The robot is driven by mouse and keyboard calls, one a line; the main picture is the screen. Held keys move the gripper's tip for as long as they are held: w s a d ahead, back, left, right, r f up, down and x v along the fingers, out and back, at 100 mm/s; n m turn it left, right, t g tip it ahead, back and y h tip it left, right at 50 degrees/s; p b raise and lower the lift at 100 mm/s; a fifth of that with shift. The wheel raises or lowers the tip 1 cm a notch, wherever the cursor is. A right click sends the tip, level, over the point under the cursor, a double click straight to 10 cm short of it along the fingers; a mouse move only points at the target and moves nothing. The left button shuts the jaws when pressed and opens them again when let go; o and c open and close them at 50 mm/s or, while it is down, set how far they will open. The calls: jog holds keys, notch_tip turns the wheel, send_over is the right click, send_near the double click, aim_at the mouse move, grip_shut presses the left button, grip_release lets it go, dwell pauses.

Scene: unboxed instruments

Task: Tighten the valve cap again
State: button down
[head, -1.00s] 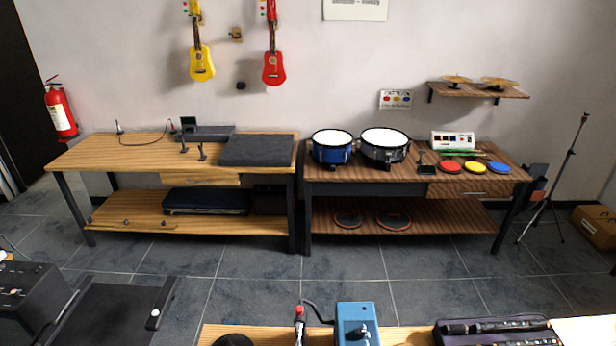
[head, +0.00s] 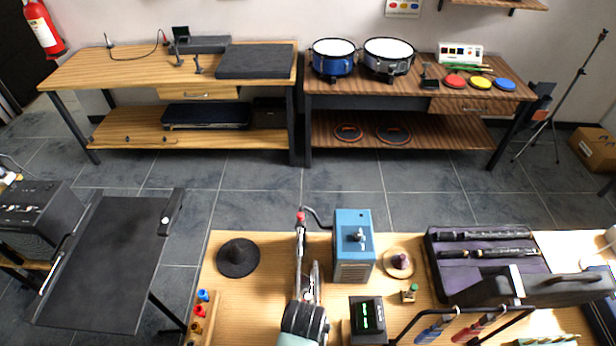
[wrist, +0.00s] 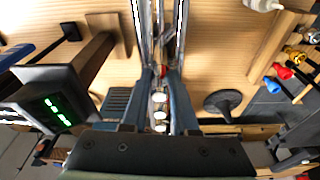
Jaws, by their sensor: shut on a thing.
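A silver trumpet-like instrument (head: 300,250) stands on the near wooden bench (head: 225,290), with a red piece (head: 300,217) at its far upper end. Its bright tubes (wrist: 147,25) also run through the top of the wrist view. My gripper (head: 310,278) is over the instrument in the head view. In the wrist view my fingertips (wrist: 164,76) are on either side of its valve part, shut on it. A red spot shows between them, and several round pale buttons show nearer the palm. The valve cap itself is mostly hidden between the fingers.
A blue box (head: 353,245) and a black device with a green display (head: 367,318) stand close to the right. An open case (head: 438,280) lies farther right.

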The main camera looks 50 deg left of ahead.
jog(key=m, duration=0.2)
jog(key=m+h+p, duration=0.1)
jog(key=m, duration=0.2)
jog(key=shift+w+d+t, duration=0.15)
jog(key=shift+w+t, duration=0.05)
jog(key=shift+t, duration=0.2)
jog(key=c, duration=0.9)
grip_release()
jog(key=shift+s, duration=0.1)
jog(key=p+v, duration=0.3)
jog(key=w+p+v, duration=0.1)
jog(key=p+v, duration=0.2)
jog(key=shift+a+r, duration=0.2)
jog(key=shift+r, duration=0.35)
